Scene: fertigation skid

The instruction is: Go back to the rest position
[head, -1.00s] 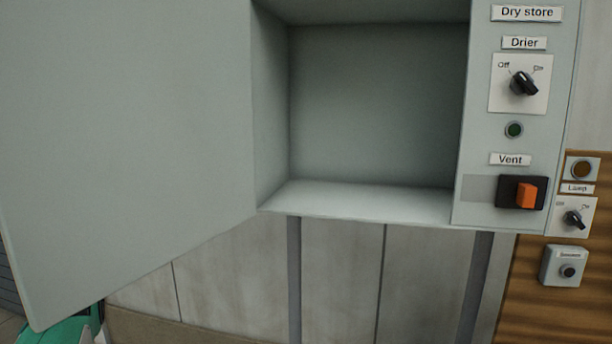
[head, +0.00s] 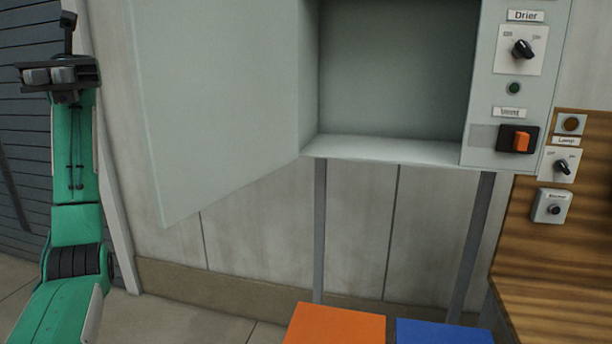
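My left gripper (head: 67,35) is at the upper left of the head view, at the end of my raised green arm. It is clear of the cabinet door and points up. Nothing shows in it, and I cannot tell whether its fingers are apart. My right gripper is out of view. The grey cabinet (head: 390,150) has its door (head: 225,100) standing wide open to the left. The part of its inside that I see is empty.
The cabinet's panel carries a drier knob (head: 522,49), a green lamp (head: 514,88) and an orange vent switch (head: 521,142). A lamp knob (head: 562,167) is on the right. Orange (head: 335,325) and blue (head: 444,332) surfaces show below. Floor shows at the lower left.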

